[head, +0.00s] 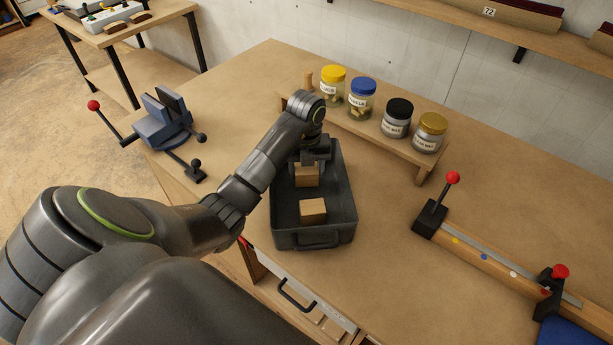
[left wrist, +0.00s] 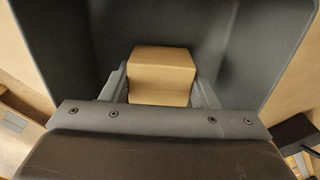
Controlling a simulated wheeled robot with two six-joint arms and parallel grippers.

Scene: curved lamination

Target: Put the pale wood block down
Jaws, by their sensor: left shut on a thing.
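My left gripper (head: 309,167) reaches down into the dark grey tray (head: 285,240) on the workbench. It is shut on a pale wood block (head: 306,179), inside the tray's walls toward its far half. The block also shows between the two fingers in the left wrist view (left wrist: 163,70). I cannot tell whether it touches the tray floor. A second wood block (head: 313,211) lies in the near half of the tray, apart from the held one. My right gripper is in neither view.
A low wooden rack behind the tray bears jars with yellow (head: 333,74), blue (head: 362,86), black (head: 398,108) and gold lids (head: 432,124). A blue vise (head: 160,124) stands at left. A red-knobbed clamp (head: 431,218) and wooden bar lie at right. The bench between tray and clamp is clear.

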